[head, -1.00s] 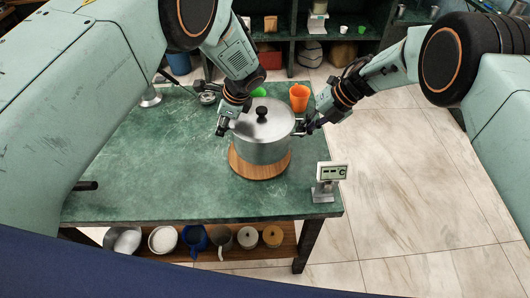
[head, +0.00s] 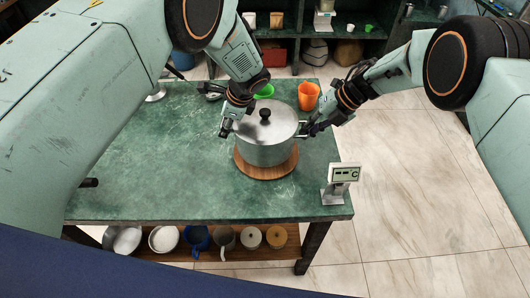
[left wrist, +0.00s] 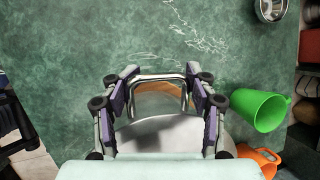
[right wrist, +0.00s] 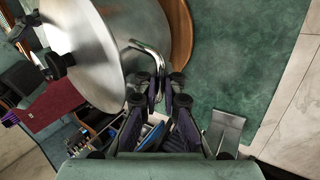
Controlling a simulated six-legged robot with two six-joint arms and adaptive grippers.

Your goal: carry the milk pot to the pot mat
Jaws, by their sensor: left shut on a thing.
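The milk pot (head: 263,153) is a silver pot with a lid and black knob. It looks upright over the round wooden pot mat (head: 268,172); I cannot tell whether it touches it. My left gripper (head: 230,128) is shut on the pot's left handle, which shows between its fingers in the left wrist view (left wrist: 160,80). My right gripper (head: 309,128) is at the opposite handle. In the right wrist view that handle (right wrist: 153,58) runs between the right fingers (right wrist: 160,88), but how tightly they close is unclear. The pot hides the back of the mat.
An orange cup (head: 308,97) and a green cup (head: 264,91) stand behind the pot. A small display on a stand (head: 343,175) is at the table's front right corner. The green table (head: 150,160) is clear on the left. Several pots and mugs sit on the shelf below (head: 210,256).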

